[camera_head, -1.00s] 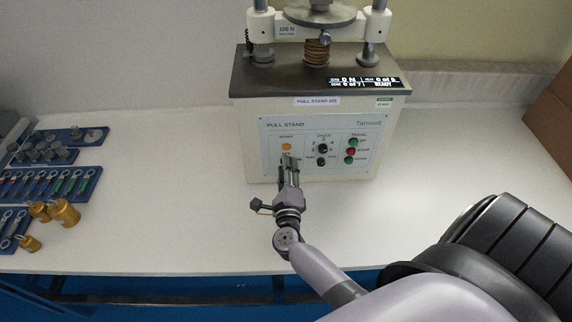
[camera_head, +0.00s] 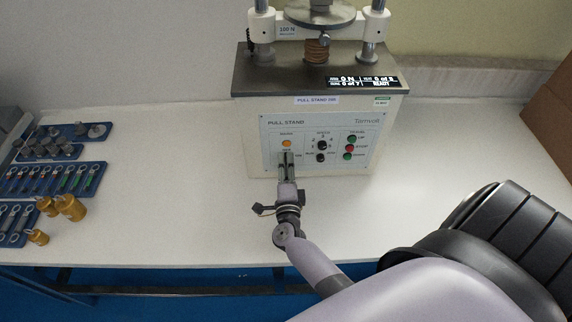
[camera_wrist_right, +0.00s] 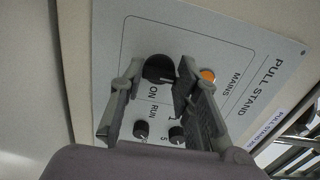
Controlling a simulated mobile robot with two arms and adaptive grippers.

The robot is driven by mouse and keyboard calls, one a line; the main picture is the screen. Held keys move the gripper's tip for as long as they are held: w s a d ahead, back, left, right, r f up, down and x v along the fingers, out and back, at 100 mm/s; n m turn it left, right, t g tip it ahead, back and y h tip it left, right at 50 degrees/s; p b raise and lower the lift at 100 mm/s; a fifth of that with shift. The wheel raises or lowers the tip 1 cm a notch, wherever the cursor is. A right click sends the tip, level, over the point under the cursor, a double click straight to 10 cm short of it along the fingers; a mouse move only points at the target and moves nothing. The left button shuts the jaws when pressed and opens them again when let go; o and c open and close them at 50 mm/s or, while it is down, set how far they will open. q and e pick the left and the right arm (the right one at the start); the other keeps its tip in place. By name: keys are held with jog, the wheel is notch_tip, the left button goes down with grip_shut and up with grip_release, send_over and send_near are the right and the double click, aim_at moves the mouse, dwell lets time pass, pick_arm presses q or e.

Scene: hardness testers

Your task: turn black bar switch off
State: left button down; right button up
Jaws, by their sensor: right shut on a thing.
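The black bar switch (camera_wrist_right: 158,69) is a round black knob on the lower left of the pull stand's light front panel (camera_head: 335,125), below an amber lamp (camera_head: 286,143). The lamp also shows in the wrist view (camera_wrist_right: 208,75). "ON" is printed beside the switch. My right gripper (camera_head: 286,157) reaches the panel from the front. In the wrist view its fingers (camera_wrist_right: 158,76) stand on either side of the switch and are shut on it. In the head view the gripper hides the switch. My left gripper is not in view.
Two small black knobs (camera_head: 322,145) and green and red buttons (camera_head: 350,148) sit right of the switch. A lit display (camera_head: 363,82) tops the stand. Blue trays (camera_head: 55,180) and brass weights (camera_head: 70,208) lie at left. The table front is clear.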

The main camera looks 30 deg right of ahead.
jog(key=shift+a+f, duration=0.1)
jog(key=o, duration=1.2)
jog(key=shift+c, duration=0.2)
jog(key=v, duration=1.2)
jog(key=shift+s, duration=0.15)
